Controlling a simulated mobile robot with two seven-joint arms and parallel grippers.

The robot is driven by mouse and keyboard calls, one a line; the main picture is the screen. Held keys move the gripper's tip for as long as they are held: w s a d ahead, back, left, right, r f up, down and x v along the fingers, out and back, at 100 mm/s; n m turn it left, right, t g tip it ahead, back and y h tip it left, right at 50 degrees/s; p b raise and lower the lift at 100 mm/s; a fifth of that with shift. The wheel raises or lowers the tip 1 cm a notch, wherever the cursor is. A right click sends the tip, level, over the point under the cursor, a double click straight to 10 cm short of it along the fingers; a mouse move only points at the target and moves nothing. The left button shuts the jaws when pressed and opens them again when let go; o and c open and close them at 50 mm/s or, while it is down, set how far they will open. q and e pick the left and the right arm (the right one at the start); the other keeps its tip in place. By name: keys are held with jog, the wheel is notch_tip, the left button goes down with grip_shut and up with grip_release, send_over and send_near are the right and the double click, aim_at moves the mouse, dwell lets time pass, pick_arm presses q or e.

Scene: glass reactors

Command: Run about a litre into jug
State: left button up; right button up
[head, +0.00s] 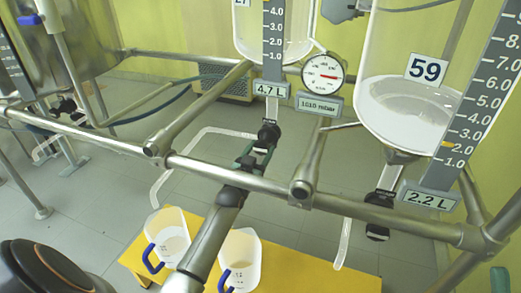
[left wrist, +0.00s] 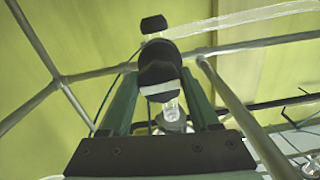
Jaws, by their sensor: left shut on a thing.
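The left glass reactor (head: 245,40) has a 4.7 L display (head: 270,90). Below it is a valve with a black knob (head: 269,134). My left gripper (head: 258,152) is shut on this knob; in the left wrist view the dark knob (left wrist: 159,72) sits between the green fingers (left wrist: 162,100). A clear outlet tube (head: 205,135) runs left from the valve and bends down over the left jug (head: 170,228). This whitish jug has a blue handle. A second, similar jug (head: 243,252) stands to its right, partly behind my arm. Flow in the tube cannot be made out. My right gripper is out of view.
Both jugs stand on a yellow platform (head: 300,270). A metal rail (head: 235,180) crosses in front of the valves. The right reactor (head: 400,95), labelled 59, shows 2.2 L and has its own valve (head: 378,200) and tube (head: 344,240). A pressure gauge (head: 323,74) hangs between the reactors.

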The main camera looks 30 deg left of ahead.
pick_arm(q)
jog(key=shift+n+p, duration=1.25)
jog(key=shift+n, duration=0.15)
jog(key=shift+n+p, duration=0.45)
jog(key=shift+n, duration=1.05)
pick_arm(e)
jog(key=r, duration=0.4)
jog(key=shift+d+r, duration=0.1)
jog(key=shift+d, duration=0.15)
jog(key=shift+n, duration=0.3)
pick_arm(q)
jog(key=o, duration=1.4)
jog(key=shift+p, duration=0.3)
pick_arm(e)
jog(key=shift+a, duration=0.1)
pick_arm(q)
jog(key=p+v, duration=0.4)
jog(key=v, duration=0.8)
jog(key=shift+s+d, duration=0.15)
jog(key=shift+s, duration=0.1)
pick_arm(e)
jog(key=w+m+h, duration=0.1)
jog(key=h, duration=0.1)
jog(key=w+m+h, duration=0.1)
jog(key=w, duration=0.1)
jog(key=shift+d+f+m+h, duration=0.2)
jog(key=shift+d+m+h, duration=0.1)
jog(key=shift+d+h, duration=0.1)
